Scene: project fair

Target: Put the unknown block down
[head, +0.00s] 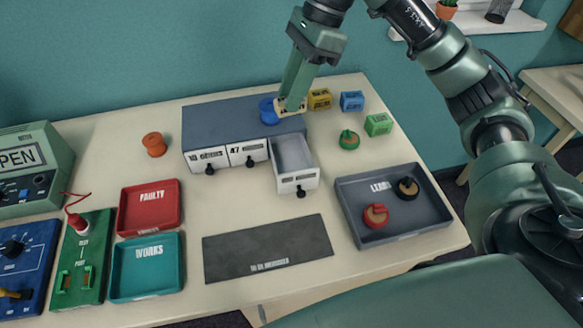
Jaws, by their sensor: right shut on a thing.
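My right gripper (291,106) reaches down from the top over the right part of the grey-topped drawer unit (222,113). It is shut on a small cream block (285,108) with dark marks, partly hidden by the fingers. I cannot tell whether the block touches the unit's top. A blue round piece (268,111) is just left of it. The unit's right drawer (293,160) is pulled open and looks empty; the two drawers to its left, one marked 47, are shut. A dark labelled mat (267,249) lies bare in front. My left gripper is not in view.
Yellow (320,99), blue (352,101) and green (378,124) blocks stand behind right, near a green lid (349,140). A lids tray (368,188) holds two lids. Empty faulty (149,207) and works (146,267) trays lie left. An orange piece (154,144) stands alone.

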